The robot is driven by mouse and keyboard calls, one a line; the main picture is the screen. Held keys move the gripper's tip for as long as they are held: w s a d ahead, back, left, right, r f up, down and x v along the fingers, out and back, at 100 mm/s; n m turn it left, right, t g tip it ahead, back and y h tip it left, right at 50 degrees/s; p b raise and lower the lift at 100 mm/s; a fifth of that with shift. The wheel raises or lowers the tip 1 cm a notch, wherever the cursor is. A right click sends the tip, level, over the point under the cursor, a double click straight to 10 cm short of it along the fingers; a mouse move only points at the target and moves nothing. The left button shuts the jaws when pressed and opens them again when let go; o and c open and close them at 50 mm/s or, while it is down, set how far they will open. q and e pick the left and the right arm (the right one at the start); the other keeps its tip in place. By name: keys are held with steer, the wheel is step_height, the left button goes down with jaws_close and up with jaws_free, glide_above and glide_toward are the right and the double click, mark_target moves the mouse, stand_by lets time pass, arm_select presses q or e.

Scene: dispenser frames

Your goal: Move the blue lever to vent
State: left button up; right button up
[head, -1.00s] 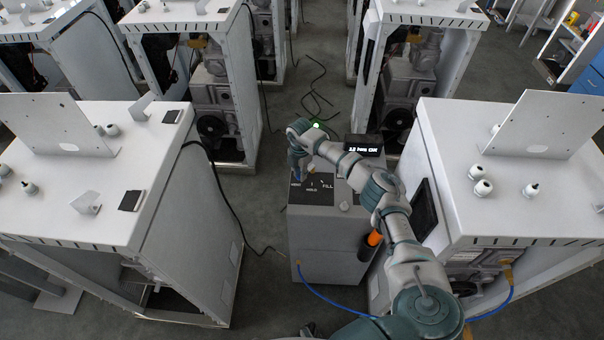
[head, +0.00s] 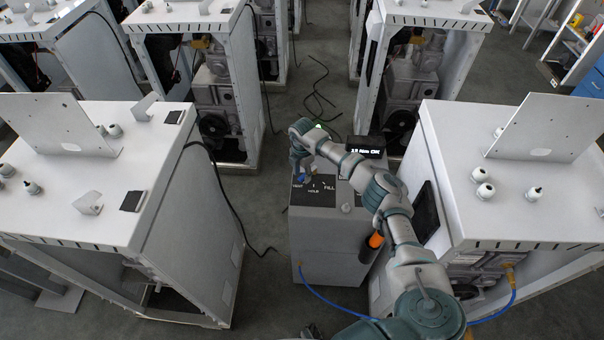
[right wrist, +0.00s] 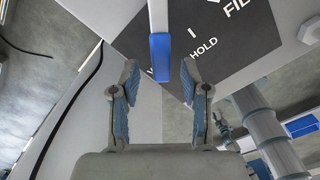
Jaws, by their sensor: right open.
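The blue lever (right wrist: 160,57) shows in the right wrist view as a white bar with a blue end, lying over part of the VENT label on a dark panel (right wrist: 240,50). The HOLD and FILL marks lie to its right. My right gripper (right wrist: 159,80) is open, with one finger on each side of the blue end. In the picture neither finger touches it; the depth between them is unclear. In the head view, my right gripper (head: 300,172) hangs over the left side of the panel (head: 318,198) and mostly hides the lever.
The grey dispenser box (head: 325,245) has a small black display (head: 366,146) and an orange-topped holder (head: 375,240) on its right side. White cabinets (head: 90,215) (head: 500,215) flank it. A blue hose (head: 335,304) and black cables lie on the floor.

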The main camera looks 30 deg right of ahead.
mark_target(302, 176)
step_height(302, 176, up, 12)
steer(key=shift+w+f, duration=0.15)
steer(key=shift+f, duration=0.1)
stand_by(0.4)
